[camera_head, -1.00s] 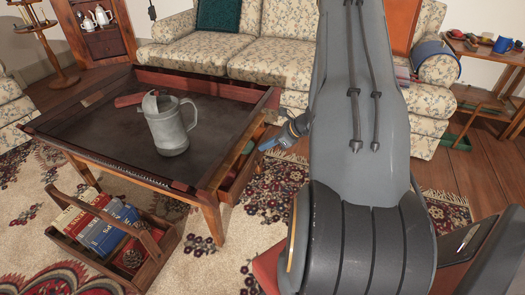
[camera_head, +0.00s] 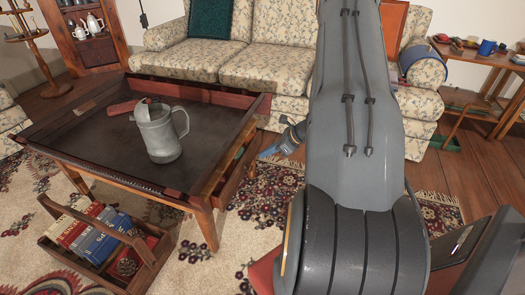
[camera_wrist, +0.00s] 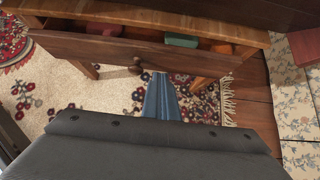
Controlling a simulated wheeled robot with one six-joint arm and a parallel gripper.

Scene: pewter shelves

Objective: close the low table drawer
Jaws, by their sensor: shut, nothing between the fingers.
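The low wooden table (camera_head: 95,125) stands at left in the head view, its drawer (camera_head: 240,168) pulled partly out on the right side. In the wrist view the drawer front (camera_wrist: 180,57) crosses the upper part, with a round knob (camera_wrist: 134,69) near its middle. My gripper (camera_head: 266,154) is shut and empty, just right of the drawer in the head view. Its blue fingers (camera_wrist: 160,82) point at the drawer front in the wrist view, right of the knob. I cannot tell whether they touch.
A grey metal jug (camera_head: 160,135) stands on the table. A wooden carrier (camera_head: 145,270) with books sits on the rug in front. A floral sofa (camera_head: 270,70) is behind the table, and a side table (camera_head: 470,60) is at the right. Patterned rug lies beside the drawer.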

